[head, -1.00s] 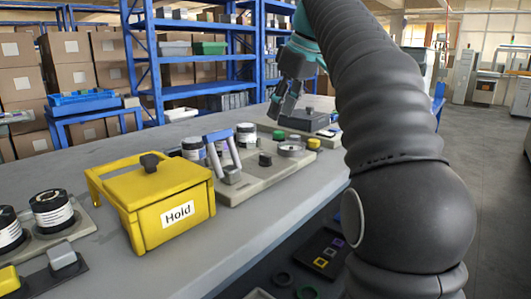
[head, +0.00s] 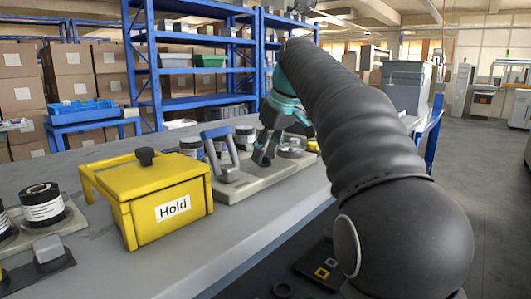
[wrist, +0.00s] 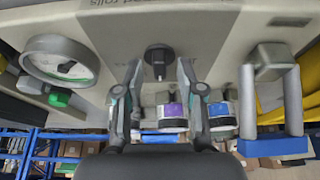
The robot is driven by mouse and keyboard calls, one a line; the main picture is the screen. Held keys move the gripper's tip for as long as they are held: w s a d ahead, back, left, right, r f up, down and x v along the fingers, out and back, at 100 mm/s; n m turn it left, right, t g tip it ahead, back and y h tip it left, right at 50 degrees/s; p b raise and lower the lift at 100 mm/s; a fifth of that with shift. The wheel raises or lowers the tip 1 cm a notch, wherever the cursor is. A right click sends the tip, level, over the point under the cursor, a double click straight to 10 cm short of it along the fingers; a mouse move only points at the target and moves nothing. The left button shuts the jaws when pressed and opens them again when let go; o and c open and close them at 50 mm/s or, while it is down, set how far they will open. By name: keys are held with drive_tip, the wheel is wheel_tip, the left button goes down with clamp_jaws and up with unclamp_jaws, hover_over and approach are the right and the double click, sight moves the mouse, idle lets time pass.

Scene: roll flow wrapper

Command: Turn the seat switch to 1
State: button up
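A black rotary knob (wrist: 158,58), the only switch-like knob near my fingers, stands on the light panel (wrist: 210,40) in the wrist view. I cannot read a seat label or a 1 mark beside it. My gripper (wrist: 158,68) is open, with one finger on each side of the knob and no clear contact. In the head view my gripper (head: 263,158) is low over the panel (head: 243,186) and largely hides the knob.
A grey block with a U-shaped handle (wrist: 272,62) stands right of the knob. A round gauge (wrist: 60,60) and green button (wrist: 59,97) are left. A yellow box marked Hold (head: 170,207) stands nearer on the bench.

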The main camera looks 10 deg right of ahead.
clamp_jaws()
drive_tip(key=shift+r, duration=0.1)
drive_tip(key=n+p, duration=0.2)
drive_tip(key=p, duration=0.1)
drive_tip(key=shift+r+n+g+y, duration=0.2)
drive_tip(key=shift+n+g+y, duration=0.1)
drive_tip(key=shift+g+y, duration=0.1)
drive_tip(key=n+p, duration=0.2)
drive_tip(key=n+g+y+p, duration=0.1)
drive_tip(key=n+p, duration=0.2)
drive_tip(key=shift+w+g+p, duration=0.1)
drive_tip(key=shift+g+p, duration=0.2)
drive_tip(key=shift+p, duration=0.05)
drive_tip(key=n+g+p, duration=0.1)
drive_tip(key=n, duration=0.2)
drive_tip(key=shift+f, duration=0.15)
drive_tip(key=shift+w+f+n+g+p, duration=0.1)
drive_tip(key=shift+n+g+p, duration=0.45)
drive_tip(key=shift+n, duration=1.05)
drive_tip(key=shift+g, duration=0.25)
